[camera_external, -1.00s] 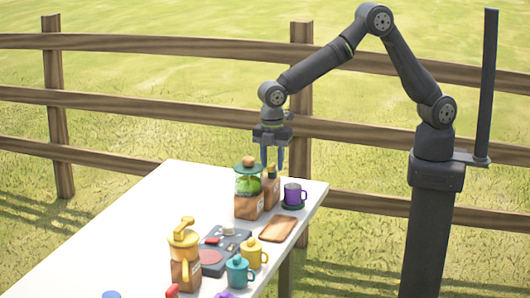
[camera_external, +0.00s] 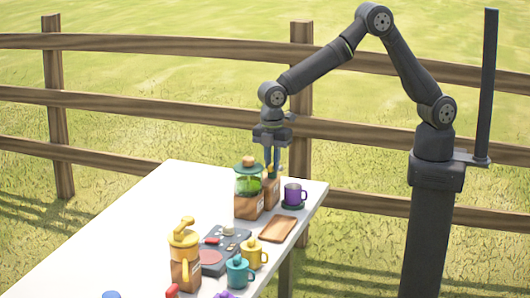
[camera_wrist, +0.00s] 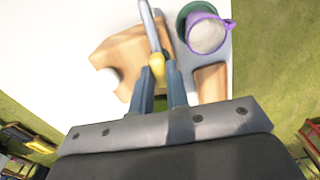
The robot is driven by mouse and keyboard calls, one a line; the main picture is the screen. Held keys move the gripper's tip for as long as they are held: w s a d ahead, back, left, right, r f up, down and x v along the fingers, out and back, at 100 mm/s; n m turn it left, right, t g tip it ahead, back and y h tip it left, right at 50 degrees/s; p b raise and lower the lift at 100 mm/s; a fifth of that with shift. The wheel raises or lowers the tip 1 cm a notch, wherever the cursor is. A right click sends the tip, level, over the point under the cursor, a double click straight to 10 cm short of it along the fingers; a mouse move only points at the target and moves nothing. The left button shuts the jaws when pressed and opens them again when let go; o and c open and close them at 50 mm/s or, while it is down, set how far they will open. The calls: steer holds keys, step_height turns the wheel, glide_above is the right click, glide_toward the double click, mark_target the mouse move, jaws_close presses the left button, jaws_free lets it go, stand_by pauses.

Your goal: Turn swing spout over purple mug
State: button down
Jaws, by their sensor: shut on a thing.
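The purple mug (camera_external: 293,193) stands upright on a dark green saucer (camera_external: 291,206) near the table's right edge. In the wrist view the mug (camera_wrist: 207,36) is at upper right, with pale contents or a pale inside. The swing spout shows there as a grey bar (camera_wrist: 150,24) with a yellow part (camera_wrist: 157,66), above a wooden block (camera_wrist: 120,58). The bar points up the picture, left of the mug and not over it. My gripper (camera_external: 273,174) points down and is shut on the spout's yellow part, between its blue fingertips (camera_wrist: 159,78).
A green glass jar on a wooden base (camera_external: 248,195) stands close left of my gripper. A wooden tray (camera_external: 277,229) lies in front of the mug. A yellow-topped dispenser (camera_external: 184,255), a dark panel (camera_external: 225,250) and yellow (camera_external: 252,254) and teal (camera_external: 238,272) mugs stand nearer.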

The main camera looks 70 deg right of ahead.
steer(key=m, duration=0.8)
steer(key=shift+m, duration=0.3)
steer(key=m, duration=0.4)
steer(key=shift+m, duration=2.1)
steer(key=c, duration=1.4)
jaws_free()
steer(key=shift+r, duration=0.1)
